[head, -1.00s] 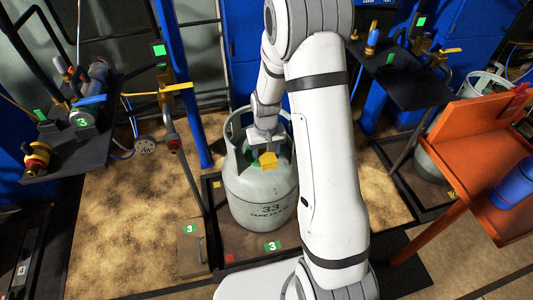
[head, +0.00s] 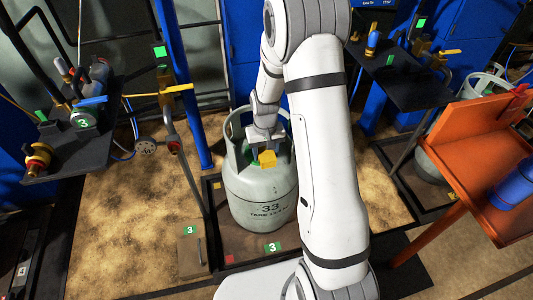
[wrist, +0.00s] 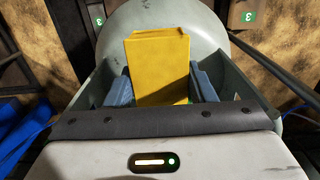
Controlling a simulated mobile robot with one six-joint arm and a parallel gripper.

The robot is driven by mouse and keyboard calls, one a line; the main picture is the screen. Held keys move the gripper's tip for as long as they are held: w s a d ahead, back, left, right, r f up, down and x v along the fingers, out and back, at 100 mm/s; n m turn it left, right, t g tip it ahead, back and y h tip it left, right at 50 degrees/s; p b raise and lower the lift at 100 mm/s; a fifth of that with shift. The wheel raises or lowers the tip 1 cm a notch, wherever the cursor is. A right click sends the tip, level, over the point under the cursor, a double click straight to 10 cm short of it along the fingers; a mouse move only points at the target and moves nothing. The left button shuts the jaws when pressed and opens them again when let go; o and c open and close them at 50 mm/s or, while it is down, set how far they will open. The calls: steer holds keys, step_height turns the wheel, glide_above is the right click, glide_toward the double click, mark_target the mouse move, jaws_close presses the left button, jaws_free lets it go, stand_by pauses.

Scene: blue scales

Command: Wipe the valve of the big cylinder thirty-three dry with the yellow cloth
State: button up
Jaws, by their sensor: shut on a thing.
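The big cylinder 33 (head: 258,200) is pale grey-green, upright, with "33" and "TARE" lettering on its front. My gripper (head: 264,150) points down inside its collar (head: 229,137). It is shut on the folded yellow cloth (head: 267,159). In the wrist view the yellow cloth (wrist: 158,70) stands between my two blue-grey fingers (wrist: 160,90), above the cylinder's top (wrist: 202,28). The valve is mostly hidden under the cloth and gripper; only a bit of green shows beside the cloth. I cannot tell whether the cloth touches the valve.
The cylinder stands on a dark-framed scale (head: 225,258) with a green 3 tag. A black shelf (head: 75,140) with fittings is at left, and a filling hose (head: 172,140) hangs beside the cylinder. An orange table (head: 480,145) with a blue container stands at right.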

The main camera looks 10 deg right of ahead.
steer(key=shift+w, duration=0.6)
steer(key=shift+s, duration=0.15)
steer(key=shift+s+r, duration=0.15)
steer(key=shift+s, duration=0.5)
steer(key=shift+w, duration=0.2)
steer(key=shift+w+r, duration=0.1)
steer(key=shift+w, duration=0.55)
steer(key=shift+s, duration=0.15)
